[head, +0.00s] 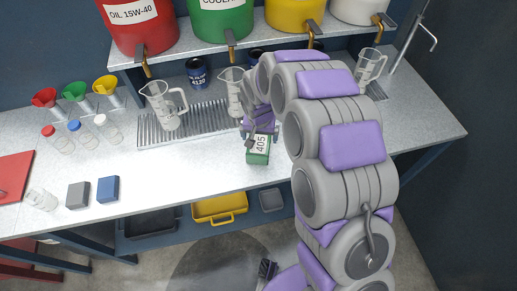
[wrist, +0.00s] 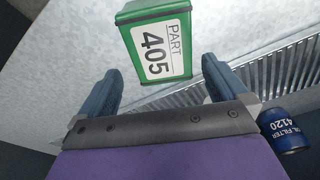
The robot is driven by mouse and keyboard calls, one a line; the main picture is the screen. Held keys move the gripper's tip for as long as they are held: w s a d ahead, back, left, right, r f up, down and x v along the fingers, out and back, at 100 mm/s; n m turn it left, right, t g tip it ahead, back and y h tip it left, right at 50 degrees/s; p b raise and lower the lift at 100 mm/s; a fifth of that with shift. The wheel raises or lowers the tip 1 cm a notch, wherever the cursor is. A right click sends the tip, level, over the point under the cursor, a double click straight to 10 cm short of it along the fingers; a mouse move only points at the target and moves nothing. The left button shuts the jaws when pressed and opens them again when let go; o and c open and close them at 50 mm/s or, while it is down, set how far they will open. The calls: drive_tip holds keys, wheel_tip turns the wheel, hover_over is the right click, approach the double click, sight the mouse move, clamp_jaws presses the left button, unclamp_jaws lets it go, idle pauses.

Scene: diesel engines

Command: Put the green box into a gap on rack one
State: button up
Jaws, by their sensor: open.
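The green box (head: 258,152) stands on the metal worktop, in front of the drain grate. It carries a white label reading 405. In the wrist view the green box (wrist: 150,45) sits just past my two blue fingertips, roughly centred between them, its label facing me. My gripper (head: 257,132) is right behind the box in the head view and partly hidden by my arm. In the wrist view my gripper (wrist: 160,78) is open, with one finger on each side and nothing held. No rack marked one can be made out in either view.
A drain grate (head: 205,122) holds clear measuring jugs (head: 163,105). A blue oil filter can (head: 197,72) stands behind it. Grey (head: 77,195) and blue (head: 108,189) boxes sit at the left front. Colored drums (head: 138,25) stand on the shelf above.

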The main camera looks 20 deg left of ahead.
sight(258, 143)
drive_tip(key=shift+a+f+b, duration=0.15)
drive_tip(key=shift+f+b, duration=0.25)
drive_tip(key=shift+f, duration=1.15)
drive_tip(key=shift+a+f+b, duration=0.1)
drive_tip(key=shift+f+b, duration=0.25)
drive_tip(key=shift+f, duration=1.2)
drive_tip(key=shift+d+r, duration=0.1)
drive_tip(key=shift+r, duration=0.05)
drive_tip(key=shift+c, duration=0.8)
drive_tip(key=c, duration=1.1)
drive_tip(key=shift+c, duration=0.2)
drive_tip(key=shift+r, duration=0.1)
drive_tip(key=shift+r, duration=0.25)
wheel_tip(258, 143, up, 3)
drive_tip(key=shift+w+f+p, duration=0.1)
drive_tip(key=shift+p, duration=0.5)
drive_tip(key=s+d+p, duration=0.1)
drive_tip(key=s+d, duration=0.1)
drive_tip(key=s, duration=0.5)
drive_tip(key=s+d+r+p, duration=0.1)
drive_tip(key=s+d, duration=0.2)
drive_tip(key=s, duration=0.5)
drive_tip(key=shift+d+r, duration=0.2)
drive_tip(key=shift+d, duration=0.1)
